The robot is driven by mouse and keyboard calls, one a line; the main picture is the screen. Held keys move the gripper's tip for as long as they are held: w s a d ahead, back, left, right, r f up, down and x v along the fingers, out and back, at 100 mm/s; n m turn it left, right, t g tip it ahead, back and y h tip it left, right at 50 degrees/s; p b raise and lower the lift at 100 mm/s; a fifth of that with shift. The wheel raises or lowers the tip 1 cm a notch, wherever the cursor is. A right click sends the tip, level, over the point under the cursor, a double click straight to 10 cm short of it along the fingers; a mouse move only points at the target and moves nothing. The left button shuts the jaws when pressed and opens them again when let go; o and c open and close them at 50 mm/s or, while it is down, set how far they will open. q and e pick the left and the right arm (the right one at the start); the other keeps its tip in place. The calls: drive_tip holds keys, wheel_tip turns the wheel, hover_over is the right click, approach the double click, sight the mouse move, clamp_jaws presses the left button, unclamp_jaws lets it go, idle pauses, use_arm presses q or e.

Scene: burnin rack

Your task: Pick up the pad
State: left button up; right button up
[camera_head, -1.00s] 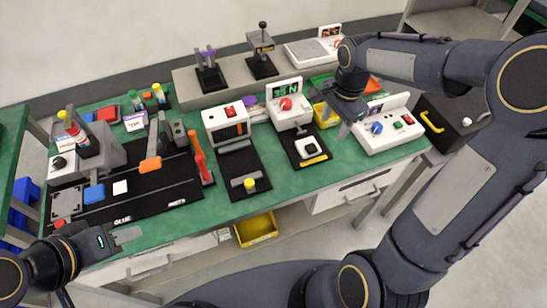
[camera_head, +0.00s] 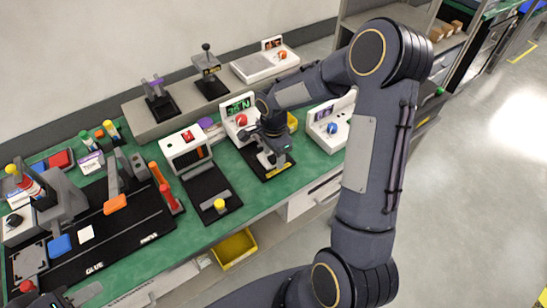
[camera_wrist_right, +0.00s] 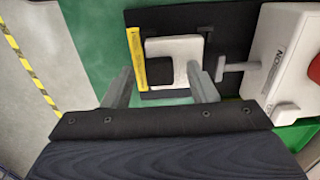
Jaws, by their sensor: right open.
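A white square pad-like block with a dark middle (camera_wrist_right: 176,48) sits on a black mat beside a yellow strip in the right wrist view. In the head view it is mostly hidden by my right gripper (camera_head: 272,156). In the right wrist view that gripper (camera_wrist_right: 164,80) is open, its fingers on either side of the block's near part; I cannot tell whether they touch it. A thin white square (camera_head: 86,233) lies on the black glue board at left. My left gripper (camera_head: 82,294) is at the lower left edge, partly cut off.
The tester with green display and red knob (camera_head: 239,114) stands right behind the mat; its post (camera_wrist_right: 238,67) is close to the right finger. A white box with blue knob (camera_head: 332,124) is to the right. A white device with red button (camera_head: 187,150) is to the left.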

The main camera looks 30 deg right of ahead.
drive_tip(key=c, duration=1)
drive_tip(key=shift+r, duration=0.15)
drive_tip(key=shift+c, duration=0.2)
